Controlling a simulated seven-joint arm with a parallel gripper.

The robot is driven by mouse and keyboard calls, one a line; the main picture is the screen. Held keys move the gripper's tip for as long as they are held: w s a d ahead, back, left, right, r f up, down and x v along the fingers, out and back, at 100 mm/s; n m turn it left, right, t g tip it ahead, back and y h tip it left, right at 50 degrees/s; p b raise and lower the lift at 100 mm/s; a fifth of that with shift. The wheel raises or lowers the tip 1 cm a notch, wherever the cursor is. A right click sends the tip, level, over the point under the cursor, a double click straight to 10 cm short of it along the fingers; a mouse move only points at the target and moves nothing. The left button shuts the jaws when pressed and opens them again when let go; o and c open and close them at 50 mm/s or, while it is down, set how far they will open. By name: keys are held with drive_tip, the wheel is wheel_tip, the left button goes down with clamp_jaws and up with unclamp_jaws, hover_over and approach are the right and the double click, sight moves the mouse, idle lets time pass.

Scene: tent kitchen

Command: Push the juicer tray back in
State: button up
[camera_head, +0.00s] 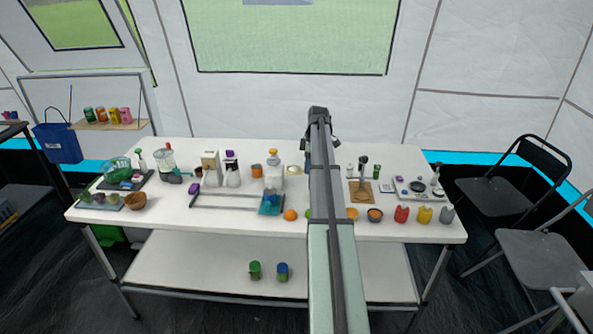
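A small white appliance with an orange-yellow top (273,172), which looks like the juicer, stands left of my arm on the white table. A teal-blue tray-like piece (271,205) sits low in front of it, towards the near table edge. At this size I cannot tell how far the tray sticks out or whether it joins the appliance. My arm runs up the middle of the view and covers part of the table. My gripper's fingers cannot be made out; the arm hides that area.
An orange (290,215) lies right of the teal piece. A grey rail-like frame (232,207) lies to its left. Bottles and boxes stand behind.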

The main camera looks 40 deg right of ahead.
sight(287, 169)
drive_tip(key=c, duration=0.8)
drive_tip(key=shift+o, duration=0.2)
drive_tip(key=shift+w+a, duration=2.75)
drive_tip(key=o, duration=0.8)
drive_tip(key=shift+o, duration=0.2)
drive_tip(key=shift+r, duration=0.1)
wheel_tip(287, 169, up, 7)
